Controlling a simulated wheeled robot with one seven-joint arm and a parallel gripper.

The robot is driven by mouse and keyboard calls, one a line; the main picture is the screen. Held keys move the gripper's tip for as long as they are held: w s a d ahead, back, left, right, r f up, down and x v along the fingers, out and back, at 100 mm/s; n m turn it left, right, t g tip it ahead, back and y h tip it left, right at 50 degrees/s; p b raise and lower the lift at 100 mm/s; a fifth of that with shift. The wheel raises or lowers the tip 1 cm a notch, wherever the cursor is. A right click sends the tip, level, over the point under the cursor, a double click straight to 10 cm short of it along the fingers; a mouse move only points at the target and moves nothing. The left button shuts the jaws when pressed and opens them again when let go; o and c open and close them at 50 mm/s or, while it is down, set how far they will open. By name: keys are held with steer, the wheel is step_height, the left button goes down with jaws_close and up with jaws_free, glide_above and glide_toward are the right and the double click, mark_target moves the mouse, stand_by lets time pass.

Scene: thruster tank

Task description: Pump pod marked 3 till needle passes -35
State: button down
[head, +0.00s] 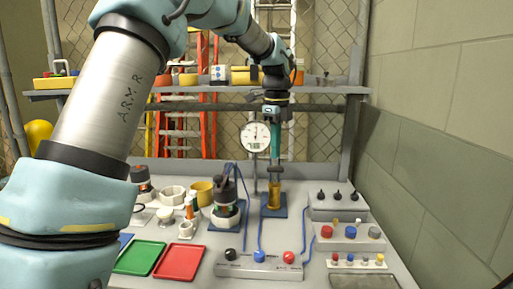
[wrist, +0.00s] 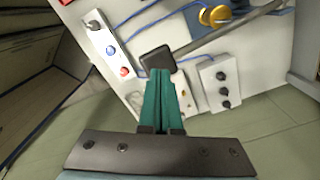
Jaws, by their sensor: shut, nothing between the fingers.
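My gripper (head: 274,156) hangs straight down at the back of the bench, fingers closed with nothing between them. In the wrist view its green fingertips (wrist: 160,74) are at a black square block (wrist: 157,60) on a grey rod (wrist: 225,37); I cannot tell if they touch. Below the gripper stands a brass cylinder (head: 274,194) on a blue pad; its brass top (wrist: 214,15) shows in the wrist view. A white round gauge (head: 255,137) stands left of the gripper; its needle points roughly upward, too small to read. I cannot make out a mark 3 on any pod.
A console (head: 260,265) with black, blue and red knobs lies in front, with blue cables running back. A black-topped pod (head: 226,193) stands left. Green (head: 139,257) and red (head: 180,262) trays lie front left. Switch boxes (head: 336,206) stand right, near the block wall.

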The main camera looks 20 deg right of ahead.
steer(key=shift+f, duration=0.15)
step_height(320, 180, down, 13)
steer(key=b, duration=0.6)
step_height(320, 180, up, 13)
steer(key=p, duration=1.2)
steer(key=shift+r, duration=0.2)
steer(key=shift+f, duration=0.15)
step_height(320, 180, down, 13)
steer(key=b, duration=0.7)
step_height(320, 180, up, 13)
steer(key=p, duration=1)
steer(key=shift+p, duration=0.35)
